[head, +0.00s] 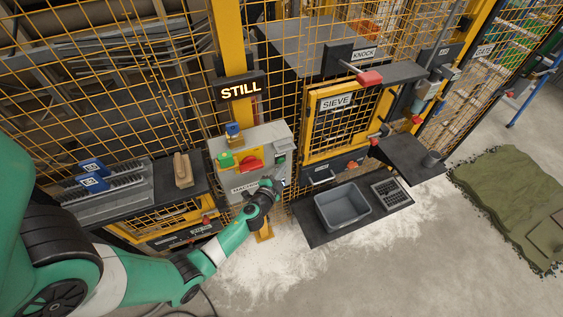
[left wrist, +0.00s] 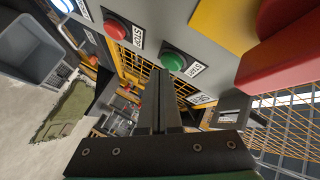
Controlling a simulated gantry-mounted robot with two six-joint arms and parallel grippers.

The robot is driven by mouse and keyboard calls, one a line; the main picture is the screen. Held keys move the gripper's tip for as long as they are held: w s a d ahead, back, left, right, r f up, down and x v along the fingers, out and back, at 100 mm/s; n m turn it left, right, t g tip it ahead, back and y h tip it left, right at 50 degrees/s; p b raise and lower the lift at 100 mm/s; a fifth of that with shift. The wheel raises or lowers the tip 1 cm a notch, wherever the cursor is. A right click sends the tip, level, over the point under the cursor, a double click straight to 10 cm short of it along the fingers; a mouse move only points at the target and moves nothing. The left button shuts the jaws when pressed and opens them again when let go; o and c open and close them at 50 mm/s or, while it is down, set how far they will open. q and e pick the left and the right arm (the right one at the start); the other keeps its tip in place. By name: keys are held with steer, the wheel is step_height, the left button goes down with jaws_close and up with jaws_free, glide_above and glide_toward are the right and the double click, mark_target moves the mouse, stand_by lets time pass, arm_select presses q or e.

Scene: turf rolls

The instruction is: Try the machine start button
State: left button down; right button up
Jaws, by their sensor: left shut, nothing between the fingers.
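The machine's grey control box (head: 270,137) stands on a yellow post below a lit sign (head: 241,91) that reads STILL. In the left wrist view, a round green button (left wrist: 173,61) sits beside a START label, with a red button (left wrist: 117,31) and STOP label to its left. My left gripper (head: 277,184) is in front of the box's lower part. In the left wrist view its fingers (left wrist: 160,76) are shut and empty, with their tips just below the green button in the picture. I cannot tell whether they touch anything. My right gripper is not in view.
A red handle (head: 250,163) on a yellow plate sticks out of the box front. A grey bin (head: 343,207) stands on a dark mat right of my gripper. A shelf with a wooden-backed brush (head: 183,170) is to the left. Yellow mesh fencing stands behind.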

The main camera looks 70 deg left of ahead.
arm_select(q)
steer(key=shift+a, duration=0.45)
stand_by(0.5)
steer(key=shift+d, duration=0.85)
steer(key=shift+d+b, duration=0.8)
steer(key=shift+d, duration=1.7)
